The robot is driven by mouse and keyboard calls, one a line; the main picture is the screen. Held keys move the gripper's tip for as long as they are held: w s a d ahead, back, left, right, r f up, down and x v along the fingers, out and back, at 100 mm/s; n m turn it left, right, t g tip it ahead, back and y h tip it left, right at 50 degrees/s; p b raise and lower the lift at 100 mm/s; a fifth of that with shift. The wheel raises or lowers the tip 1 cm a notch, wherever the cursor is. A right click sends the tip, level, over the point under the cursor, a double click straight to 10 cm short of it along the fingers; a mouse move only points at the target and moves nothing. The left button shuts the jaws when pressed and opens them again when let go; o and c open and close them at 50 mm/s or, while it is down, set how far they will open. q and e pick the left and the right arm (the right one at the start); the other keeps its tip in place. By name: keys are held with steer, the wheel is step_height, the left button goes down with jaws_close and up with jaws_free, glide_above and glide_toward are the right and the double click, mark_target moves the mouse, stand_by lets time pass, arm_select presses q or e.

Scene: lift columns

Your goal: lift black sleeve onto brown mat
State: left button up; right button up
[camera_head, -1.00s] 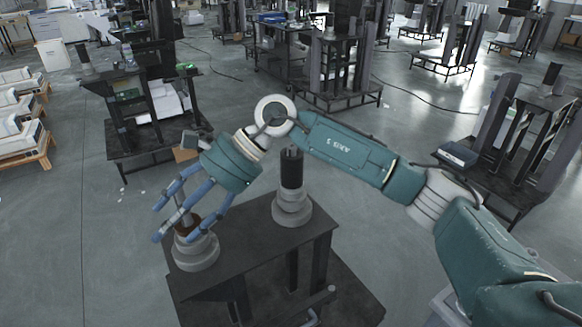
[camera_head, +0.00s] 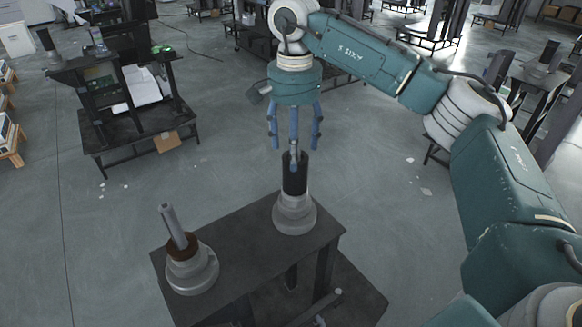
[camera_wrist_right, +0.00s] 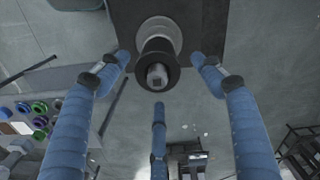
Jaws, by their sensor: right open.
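The black sleeve (camera_head: 295,181) stands upright around a post on the grey stepped base (camera_head: 294,216) at the right of the dark stand. The post's end shows at the sleeve's top, also in the right wrist view, where the sleeve (camera_wrist_right: 145,47) lies between the blue fingertips. My right gripper (camera_head: 294,142) points down above the sleeve, its three blue fingers spread open and empty. The brown mat (camera_head: 180,251) is a ring around the foot of a bare grey rod (camera_head: 172,226) on the left grey base (camera_head: 193,275). My left gripper is out of view.
The dark stand top (camera_head: 245,232) is clear between the two bases. Open grey floor lies around the stand.

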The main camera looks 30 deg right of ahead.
steer(key=shift+s+f+p, duration=0.35)
steer(key=shift+s+f, duration=0.2)
steer(key=shift+f, duration=0.35)
steer(key=f+p, duration=0.1)
steer(key=f, duration=0.1)
steer(key=w+f+p, duration=0.1)
steer(key=f, duration=0.1)
steer(key=shift+f, duration=0.35)
steer(key=shift+s+f, duration=0.15)
steer(key=shift+f, duration=0.05)
steer(key=c, duration=1.1)
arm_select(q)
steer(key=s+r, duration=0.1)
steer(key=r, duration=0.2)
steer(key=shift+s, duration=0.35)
arm_select(e)
steer(key=shift+c, duration=1.3)
step_height(320, 180, up, 11)
steer(key=b, duration=0.2)
steer(key=shift+b, duration=0.35)
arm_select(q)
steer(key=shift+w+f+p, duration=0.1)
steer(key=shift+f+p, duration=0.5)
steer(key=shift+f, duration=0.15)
arm_select(e)
step_height(320, 180, up, 9)
steer(key=shift+r, duration=0.15)
